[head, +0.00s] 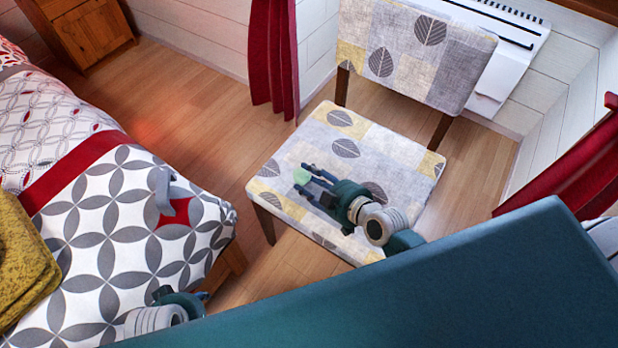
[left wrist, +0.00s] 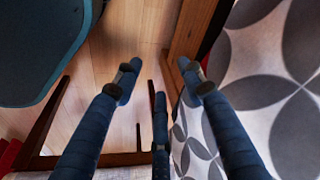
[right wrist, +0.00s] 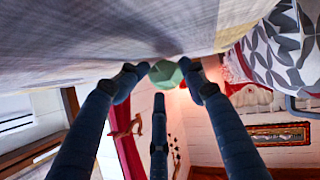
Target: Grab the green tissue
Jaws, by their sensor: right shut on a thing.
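The green tissue (head: 301,174) is a small, pale green crumpled piece at the left part of the patterned chair seat (head: 340,128). My right gripper (head: 304,178) lies low over the seat, shut on the tissue, with its fingers pointing left. In the right wrist view the tissue (right wrist: 165,73) shows as a faceted green lump between the fingertips, close to the seat fabric. My left gripper is near the bed's lower corner, partly cut off by my body in the head view. In the left wrist view the left gripper (left wrist: 158,70) has its fingers apart with nothing between them.
The chair back (head: 405,50) rises behind the seat, near a white wall heater (head: 500,35). A bed (head: 120,225) with a patterned cover, a grey item (head: 163,188) and a mustard towel (head: 20,255) is on the left. Wooden floor (head: 215,120) is free between bed and chair.

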